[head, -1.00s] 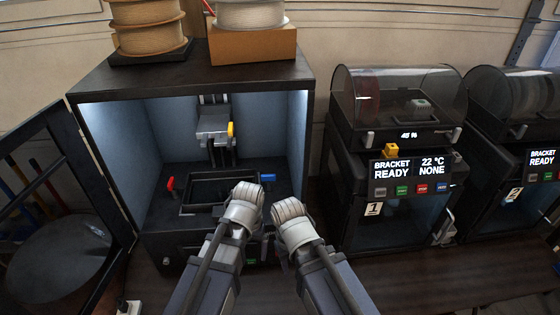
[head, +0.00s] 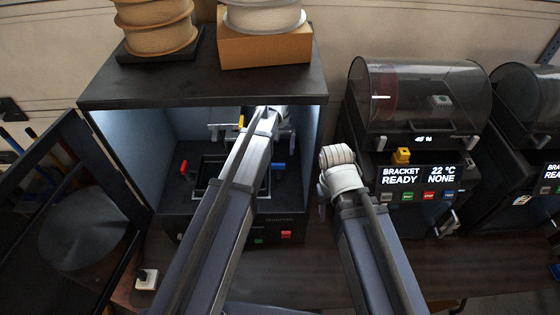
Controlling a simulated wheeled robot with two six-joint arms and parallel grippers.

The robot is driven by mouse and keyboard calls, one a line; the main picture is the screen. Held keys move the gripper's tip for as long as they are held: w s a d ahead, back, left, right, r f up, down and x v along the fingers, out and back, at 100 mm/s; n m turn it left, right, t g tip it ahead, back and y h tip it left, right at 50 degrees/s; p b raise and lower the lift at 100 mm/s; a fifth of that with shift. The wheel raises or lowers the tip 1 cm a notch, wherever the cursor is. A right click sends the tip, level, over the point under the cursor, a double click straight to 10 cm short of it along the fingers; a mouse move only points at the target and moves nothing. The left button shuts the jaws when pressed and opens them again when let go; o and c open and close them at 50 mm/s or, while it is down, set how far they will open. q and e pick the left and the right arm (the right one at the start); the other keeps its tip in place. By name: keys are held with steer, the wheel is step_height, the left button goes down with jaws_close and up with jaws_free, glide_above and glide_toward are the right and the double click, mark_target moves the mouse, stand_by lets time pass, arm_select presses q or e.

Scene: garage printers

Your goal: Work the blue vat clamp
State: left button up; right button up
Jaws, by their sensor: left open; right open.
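The blue vat clamp (head: 279,166) stands up at the right side of the dark resin vat (head: 197,182) inside the open printer cabinet. A red clamp (head: 183,167) stands at the vat's left side. My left arm reaches into the cabinet and hides the middle of the vat. My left gripper (head: 285,133) is open, above the blue clamp in the picture and mostly hidden by its own wrist; I cannot tell whether it touches anything. My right gripper (head: 326,190) is open and empty, in front of the gap between the cabinet and the next printer.
The build head with a yellow lever (head: 241,121) is above the vat, partly behind my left arm. The cabinet door (head: 78,190) is swung open at left. A second printer (head: 412,150) stands at right. Filament spools and a cardboard box (head: 262,50) sit on top of the cabinet.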

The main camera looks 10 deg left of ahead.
mark_target(278, 164)
arm_select(q)
step_height(278, 164, down, 7)
steer(key=b, duration=0.7)
steer(key=shift+f, duration=0.2)
steer(key=shift+c, duration=0.2)
steer(key=c, duration=1.3)
